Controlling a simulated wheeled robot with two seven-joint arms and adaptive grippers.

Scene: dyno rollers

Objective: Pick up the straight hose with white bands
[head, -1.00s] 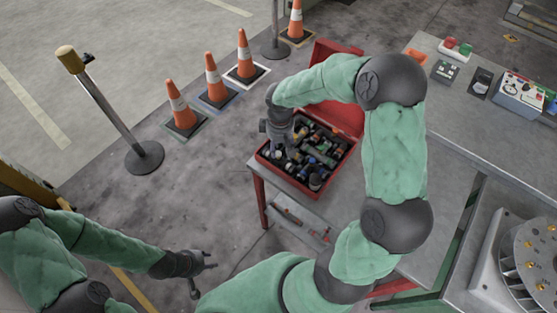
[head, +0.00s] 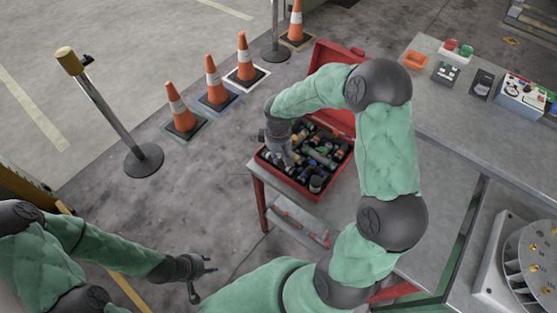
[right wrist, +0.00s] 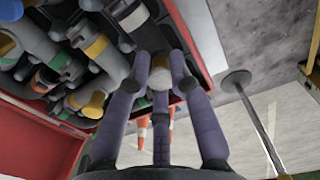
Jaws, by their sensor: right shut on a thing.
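The open red toolbox (head: 262,168) holds a jumble of dark hoses with coloured bands. My right gripper (head: 287,157) reaches down into its left side. In the right wrist view its fingers (right wrist: 160,82) are closed around a small piece with a pale whitish part (right wrist: 160,77), mostly hidden by the fingers; I cannot tell its full shape. A dark hose with a white band (right wrist: 130,16) lies in the box beside the fingers. My left gripper (head: 206,279) is open and empty, low over the floor at the left, far from the box.
The toolbox stands on a grey metal table with a red frame (head: 259,205). Several orange cones (head: 212,80) and a post (head: 108,110) stand on the floor to the left.

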